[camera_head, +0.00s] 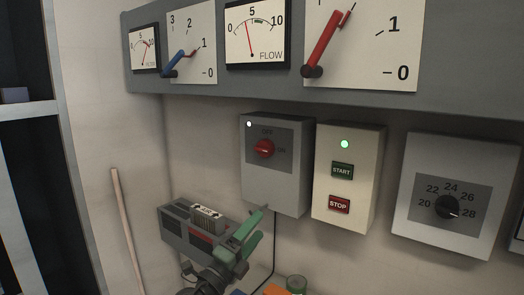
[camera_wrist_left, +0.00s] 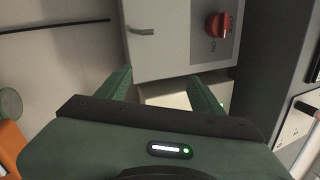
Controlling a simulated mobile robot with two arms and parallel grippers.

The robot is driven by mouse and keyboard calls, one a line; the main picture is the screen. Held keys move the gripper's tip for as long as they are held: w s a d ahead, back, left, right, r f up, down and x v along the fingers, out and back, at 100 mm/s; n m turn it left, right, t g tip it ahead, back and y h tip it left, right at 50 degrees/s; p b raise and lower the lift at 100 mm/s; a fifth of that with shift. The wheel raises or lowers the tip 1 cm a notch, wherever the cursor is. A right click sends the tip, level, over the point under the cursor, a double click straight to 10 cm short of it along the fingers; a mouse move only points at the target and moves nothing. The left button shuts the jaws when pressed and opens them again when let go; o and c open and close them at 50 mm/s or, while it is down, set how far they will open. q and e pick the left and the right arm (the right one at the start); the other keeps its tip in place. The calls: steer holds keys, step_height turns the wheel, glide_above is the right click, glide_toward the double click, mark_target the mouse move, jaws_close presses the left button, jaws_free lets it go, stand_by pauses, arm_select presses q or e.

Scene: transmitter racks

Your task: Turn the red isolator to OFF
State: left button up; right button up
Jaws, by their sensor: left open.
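The red isolator (camera_head: 265,149) is a round knob on a dark plate on the front of a grey wall box (camera_head: 290,190). Faint lettering shows above it and to its right, apparently OFF and ON; its grip bar seems to lie toward the right-hand mark. The knob also shows at the upper right of the left wrist view (camera_wrist_left: 218,25). My left gripper (camera_head: 262,222) is open and empty, below the box and apart from the knob. Its green fingers spread in the left wrist view (camera_wrist_left: 160,80). My right gripper does not show.
A cream START/STOP box (camera_head: 345,205) with a lit green lamp stands right of the isolator box. A grey dial box (camera_head: 448,240) is further right. A panel of gauges and levers (camera_head: 465,60) overhangs above. An orange object (camera_head: 277,290) and a green-rimmed round object (camera_head: 297,283) sit below.

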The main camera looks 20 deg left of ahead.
arm_select(q)
step_height(320, 180, up, 10)
steer(key=w+d+m+g+h, duration=0.1)
steer(key=d+m+g+h, duration=0.25)
steer(key=m, duration=0.75)
steer(key=m+y+p, duration=0.1)
steer(key=m+y, duration=0.3)
steer(key=y, duration=0.1)
glide_toward(260, 151)
steer(key=w, duration=0.2)
steer(key=p+x, duration=0.1)
steer(key=x, duration=0.1)
steer(key=p+x, duration=0.1)
steer(key=x, duration=0.1)
steer(key=p+x, duration=0.1)
steer(key=x, duration=0.1)
steer(key=shift+w+d+r, duration=0.15)
steer(key=shift+d, duration=0.25)
steer(key=shift+w+d+m+h, duration=0.25)
steer(key=shift+w+m, duration=0.05)
steer(key=shift+w, duration=0.25)
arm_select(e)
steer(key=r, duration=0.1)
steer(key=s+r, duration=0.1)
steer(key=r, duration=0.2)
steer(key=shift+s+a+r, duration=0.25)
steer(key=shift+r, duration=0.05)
